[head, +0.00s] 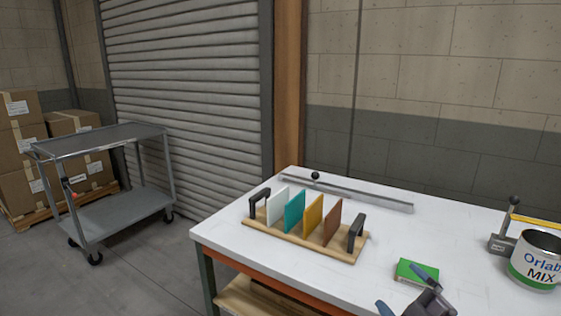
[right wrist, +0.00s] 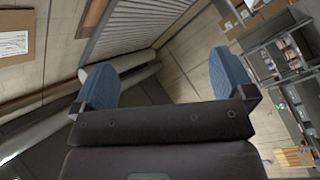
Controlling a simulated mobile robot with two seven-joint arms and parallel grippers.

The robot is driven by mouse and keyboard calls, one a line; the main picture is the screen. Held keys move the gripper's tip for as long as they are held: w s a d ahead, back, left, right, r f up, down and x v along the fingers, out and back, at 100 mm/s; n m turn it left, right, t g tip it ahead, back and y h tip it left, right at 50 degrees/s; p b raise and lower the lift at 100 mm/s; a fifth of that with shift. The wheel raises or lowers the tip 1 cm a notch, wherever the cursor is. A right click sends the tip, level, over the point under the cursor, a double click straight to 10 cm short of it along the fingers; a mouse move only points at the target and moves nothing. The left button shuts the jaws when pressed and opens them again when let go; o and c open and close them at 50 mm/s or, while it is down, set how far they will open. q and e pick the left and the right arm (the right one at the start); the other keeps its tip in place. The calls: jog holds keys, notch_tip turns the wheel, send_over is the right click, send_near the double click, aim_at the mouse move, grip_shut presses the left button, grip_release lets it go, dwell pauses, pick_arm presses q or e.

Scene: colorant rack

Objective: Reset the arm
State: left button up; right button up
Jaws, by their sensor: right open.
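My right gripper (head: 407,290) is at the bottom edge of the head view, over the table's front part. Its two blue fingers are spread, with nothing between them. The right wrist view also shows this gripper (right wrist: 164,80) open and empty. In the head view, a green block (head: 408,276) lies on the table, partly behind a finger; I cannot tell whether they touch. The colorant rack (head: 290,241) has a wooden base, two black handles and upright white, teal, yellow and brown panels. It stands on the table left of my right gripper. My left gripper is not in view.
The white table (head: 450,228) carries a metal rail (head: 345,192) behind the rack. An "Orlab MIX" can (head: 537,262) and a grey clamp-like device (head: 502,243) stand at right. A grey cart (head: 118,208) and stacked cartons (head: 20,150) are at left. The table between rail and can is clear.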

jog(key=s+d+f+m+g+h+p, duration=0.1)
jog(key=s+f+m+g+h, duration=0.2)
jog(key=s+f+m, duration=0.3)
jog(key=s+d+f+m+g+h+p, duration=0.1)
jog(key=s+f+m, duration=0.6)
jog(key=s+f, duration=0.7)
jog(key=s+g+h+p, duration=0.1)
jog(key=s+g+h, duration=0.1)
jog(key=s, duration=0.6)
jog(key=shift+s+d+g, duration=0.25)
jog(key=shift+s+g, duration=0.05)
